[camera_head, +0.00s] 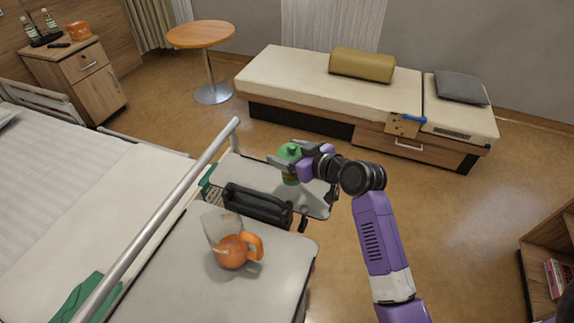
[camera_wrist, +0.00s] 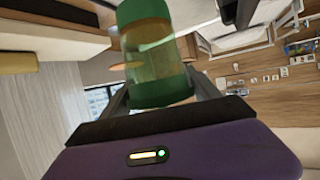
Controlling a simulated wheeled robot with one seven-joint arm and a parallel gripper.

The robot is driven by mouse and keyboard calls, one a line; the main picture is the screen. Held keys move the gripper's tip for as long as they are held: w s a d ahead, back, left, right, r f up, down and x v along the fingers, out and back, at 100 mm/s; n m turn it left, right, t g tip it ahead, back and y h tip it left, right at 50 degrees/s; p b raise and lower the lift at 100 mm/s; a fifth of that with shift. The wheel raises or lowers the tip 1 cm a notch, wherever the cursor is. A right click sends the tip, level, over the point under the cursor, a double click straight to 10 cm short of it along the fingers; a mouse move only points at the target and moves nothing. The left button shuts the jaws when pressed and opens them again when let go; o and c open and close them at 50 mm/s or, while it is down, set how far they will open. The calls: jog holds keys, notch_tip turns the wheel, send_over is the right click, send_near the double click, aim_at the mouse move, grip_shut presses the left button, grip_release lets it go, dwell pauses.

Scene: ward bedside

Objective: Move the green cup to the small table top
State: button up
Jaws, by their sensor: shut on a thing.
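The green cup (camera_head: 289,153) is between the fingers of my gripper (camera_head: 284,162), above or at the far grey tray top (camera_head: 262,172) beside the bed. In the wrist view the cup (camera_wrist: 152,52) fills the space between the two fingers (camera_wrist: 158,95). It has green bands and a clear, yellowish middle. My gripper is shut on it. I cannot tell whether the cup's base touches the tray top. The small round table top (camera_head: 201,34) is orange-brown, on one metal post, at the back left. It looks bare and stands well away from my gripper.
A clear and orange jug (camera_head: 232,252) stands on the nearer tray top. The bed rail (camera_head: 165,215) runs along the left. A daybed (camera_head: 318,82) stands at the back. Floor is open before the round table.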

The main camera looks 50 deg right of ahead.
jog(key=shift+f, duration=2.5)
jog(key=shift+f, duration=0.15)
jog(key=o, duration=1.5)
